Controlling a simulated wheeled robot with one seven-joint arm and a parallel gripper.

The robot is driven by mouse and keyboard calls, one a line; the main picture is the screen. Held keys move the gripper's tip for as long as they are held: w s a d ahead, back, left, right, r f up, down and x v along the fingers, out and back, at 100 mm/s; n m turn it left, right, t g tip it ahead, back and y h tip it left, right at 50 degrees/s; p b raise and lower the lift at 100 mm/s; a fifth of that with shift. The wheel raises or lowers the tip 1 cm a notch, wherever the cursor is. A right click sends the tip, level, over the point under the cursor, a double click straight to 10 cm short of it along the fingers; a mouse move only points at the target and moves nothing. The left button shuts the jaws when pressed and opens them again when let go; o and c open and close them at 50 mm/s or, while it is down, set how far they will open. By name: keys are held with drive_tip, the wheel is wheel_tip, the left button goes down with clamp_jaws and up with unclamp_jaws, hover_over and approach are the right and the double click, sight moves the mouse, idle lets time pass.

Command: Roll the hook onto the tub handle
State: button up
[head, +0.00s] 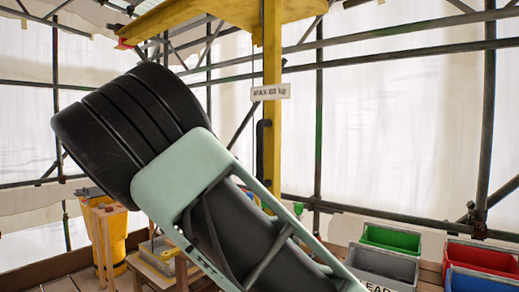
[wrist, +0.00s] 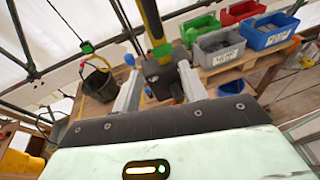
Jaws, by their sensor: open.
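In the wrist view a black tub (wrist: 97,84) stands at the left with a thin handle arched over it. A small green block (wrist: 87,47) hangs on a line above the tub; it may carry the hook, whose shape is too small to make out. Whether it touches the handle I cannot tell. My gripper (wrist: 158,71) is open, its two grey fingers apart. A dark winch-like box (wrist: 160,76) at the foot of the yellow post (wrist: 152,24) shows between them. A blue knob (wrist: 129,59) is by the left fingertip. In the head view my arm hides the gripper and tub.
Green (head: 391,238), grey (head: 384,268) and red (head: 480,258) bins stand at the lower right of the head view. The yellow post (head: 272,60) bears a load sign (head: 270,92). A yellow barrel (head: 112,235) stands at the left. Scaffold poles and white sheeting surround the place.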

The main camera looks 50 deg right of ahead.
sight(257, 144)
wheel_tip(257, 144, up, 10)
drive_tip(key=h+p, duration=0.1)
drive_tip(key=h, duration=0.2)
drive_tip(key=shift+g, duration=0.4)
drive_tip(key=d+p, duration=0.1)
drive_tip(key=d, duration=0.4)
drive_tip(key=s+d+p, duration=0.1)
drive_tip(key=d+p, duration=0.1)
drive_tip(key=d, duration=0.4)
drive_tip(key=d+p, duration=0.1)
drive_tip(key=d, duration=0.5)
drive_tip(key=shift+s+f, duration=0.1)
drive_tip(key=shift+s, duration=0.15)
drive_tip(key=shift+c, duration=0.3)
